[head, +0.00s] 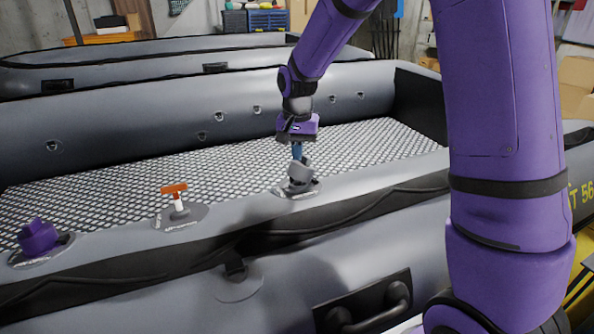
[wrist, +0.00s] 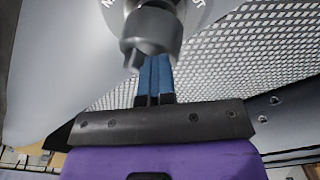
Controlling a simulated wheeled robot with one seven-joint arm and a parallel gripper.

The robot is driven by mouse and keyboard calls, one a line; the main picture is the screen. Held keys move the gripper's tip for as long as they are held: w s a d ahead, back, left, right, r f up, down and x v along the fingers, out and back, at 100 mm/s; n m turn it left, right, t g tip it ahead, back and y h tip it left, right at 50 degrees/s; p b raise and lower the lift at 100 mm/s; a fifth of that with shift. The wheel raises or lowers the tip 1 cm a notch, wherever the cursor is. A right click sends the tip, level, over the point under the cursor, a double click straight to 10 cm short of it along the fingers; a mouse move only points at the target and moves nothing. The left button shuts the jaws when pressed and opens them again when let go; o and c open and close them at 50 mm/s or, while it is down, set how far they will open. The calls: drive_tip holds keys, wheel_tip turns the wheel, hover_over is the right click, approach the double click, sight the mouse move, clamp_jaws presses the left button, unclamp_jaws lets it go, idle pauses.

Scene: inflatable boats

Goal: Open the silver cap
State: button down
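The silver cap (head: 300,173) sits on a round patch on the near tube of the grey boat, at the right of the row of fittings. It looks tilted on its base. In the wrist view the cap (wrist: 150,32) is at the top centre. My gripper (head: 297,153) points down onto it from above. Its two blue fingers (wrist: 154,76) lie close together, with nothing visible between them. The fingertips meet or pass behind the cap's edge; whether they touch or pinch it is hidden.
An orange-handled white valve (head: 177,197) and a purple cap (head: 38,237) stand on the same tube to the left. The boat's mesh-patterned floor (head: 120,172) lies behind. A black handle (head: 370,308) is on the near side. The tube between the fittings is clear.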

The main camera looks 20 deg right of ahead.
drive_tip(key=shift+w+a+r, duration=0.25)
drive_tip(key=shift+a+r, duration=0.05)
drive_tip(key=shift+r, duration=0.1)
drive_tip(key=a+r, duration=0.3)
drive_tip(key=a, duration=0.1)
drive_tip(key=shift+w, duration=0.25)
idle(0.5)
drive_tip(key=s+d+r+n+t, duration=0.1)
drive_tip(key=s+d+r, duration=0.2)
drive_tip(key=s+r, duration=0.35)
drive_tip(key=s+d+r+n+t, duration=0.2)
drive_tip(key=s+d+r, duration=0.1)
drive_tip(key=s+r, duration=0.4)
drive_tip(key=s+d+n+t, duration=0.2)
drive_tip(key=s+n, duration=0.1)
drive_tip(key=s, duration=1.5)
drive_tip(key=shift+d, duration=0.3)
